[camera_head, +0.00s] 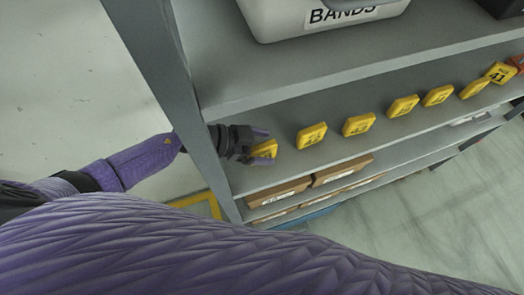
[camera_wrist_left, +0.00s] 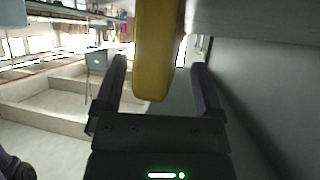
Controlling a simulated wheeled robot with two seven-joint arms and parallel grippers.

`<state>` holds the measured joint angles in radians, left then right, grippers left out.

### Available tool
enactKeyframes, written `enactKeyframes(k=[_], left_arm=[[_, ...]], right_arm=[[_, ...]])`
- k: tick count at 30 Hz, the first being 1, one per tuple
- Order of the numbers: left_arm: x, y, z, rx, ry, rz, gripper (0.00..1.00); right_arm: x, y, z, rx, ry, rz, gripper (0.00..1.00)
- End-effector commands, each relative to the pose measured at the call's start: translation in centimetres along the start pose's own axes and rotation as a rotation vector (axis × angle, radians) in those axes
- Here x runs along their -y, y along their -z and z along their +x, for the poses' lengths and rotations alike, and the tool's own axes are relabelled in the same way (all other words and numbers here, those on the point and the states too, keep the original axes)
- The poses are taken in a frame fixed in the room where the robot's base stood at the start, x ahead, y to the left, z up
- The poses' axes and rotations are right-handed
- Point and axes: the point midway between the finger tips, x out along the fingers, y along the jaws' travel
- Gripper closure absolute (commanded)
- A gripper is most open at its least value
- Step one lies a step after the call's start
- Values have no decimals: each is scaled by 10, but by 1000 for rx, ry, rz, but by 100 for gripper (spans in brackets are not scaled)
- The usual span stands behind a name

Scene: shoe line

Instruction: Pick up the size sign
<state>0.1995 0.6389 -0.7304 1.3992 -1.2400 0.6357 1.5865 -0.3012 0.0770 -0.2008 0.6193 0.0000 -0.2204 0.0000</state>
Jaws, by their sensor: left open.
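Several yellow size signs stand in a row on the grey shelf (camera_head: 290,112). The leftmost sign (camera_head: 267,148) is at my left gripper (camera_head: 262,147), which reaches in from the left past the shelf post. In the left wrist view this yellow sign (camera_wrist_left: 158,45) stands between the two open fingers (camera_wrist_left: 158,75), with a gap visible on each side. The number on this sign cannot be read. Other signs, such as one beside it (camera_head: 311,135) and one marked 41 (camera_head: 499,73), stand farther right. My right gripper is not in view.
A grey shelf post (camera_head: 165,75) stands close to my left arm. A white bin labelled BANDS (camera_head: 320,18) is on the shelf above. Brown boxes (camera_head: 278,192) lie on the shelf below. Open floor (camera_head: 430,210) lies to the right.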

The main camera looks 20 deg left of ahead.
Motion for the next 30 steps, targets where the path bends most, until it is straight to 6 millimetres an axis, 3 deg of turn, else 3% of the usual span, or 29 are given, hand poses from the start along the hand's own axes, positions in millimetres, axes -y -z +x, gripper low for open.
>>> enactKeyframes(k=[4,15,17,30], left_arm=[[0,0,0,0,0,0,12],[0,0,-1,0,1,0,90],[0,0,-1,0,1,0,100],[0,4,-3,0,1,1,100]], right_arm=[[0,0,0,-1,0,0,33],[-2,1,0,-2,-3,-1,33],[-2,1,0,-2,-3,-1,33],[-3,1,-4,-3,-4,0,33]])
